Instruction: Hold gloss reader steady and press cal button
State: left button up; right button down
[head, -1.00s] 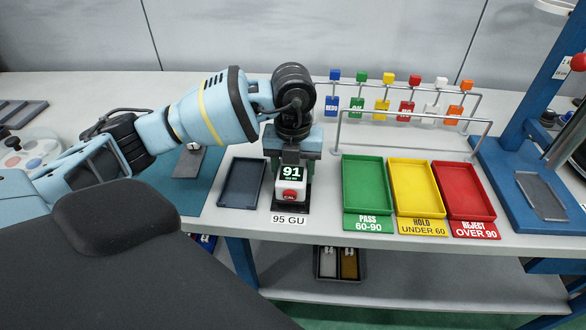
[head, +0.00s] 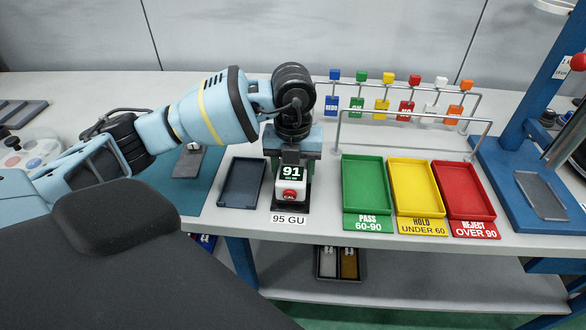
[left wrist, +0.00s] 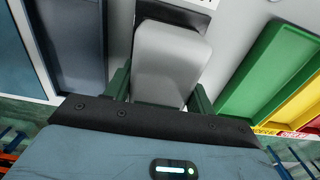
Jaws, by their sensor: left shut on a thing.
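The gloss reader (head: 301,180) is a small white and dark device with a display reading 91. It stands on a dark base behind the 95 GU label. Its red cal button (head: 290,195) is on the front below the display. My left gripper (head: 292,155) comes down from above and is shut on the reader's body. In the left wrist view the reader's pale grey body (left wrist: 170,62) sits between the two green fingers. The button and display are hidden there. My right gripper is not in view.
A dark empty tray (head: 222,201) lies left of the reader. Green (head: 347,211), yellow (head: 397,212) and red (head: 447,213) trays stand to the right. A rack with coloured tags (head: 345,84) is behind them. A blue press stand (head: 500,190) is at far right.

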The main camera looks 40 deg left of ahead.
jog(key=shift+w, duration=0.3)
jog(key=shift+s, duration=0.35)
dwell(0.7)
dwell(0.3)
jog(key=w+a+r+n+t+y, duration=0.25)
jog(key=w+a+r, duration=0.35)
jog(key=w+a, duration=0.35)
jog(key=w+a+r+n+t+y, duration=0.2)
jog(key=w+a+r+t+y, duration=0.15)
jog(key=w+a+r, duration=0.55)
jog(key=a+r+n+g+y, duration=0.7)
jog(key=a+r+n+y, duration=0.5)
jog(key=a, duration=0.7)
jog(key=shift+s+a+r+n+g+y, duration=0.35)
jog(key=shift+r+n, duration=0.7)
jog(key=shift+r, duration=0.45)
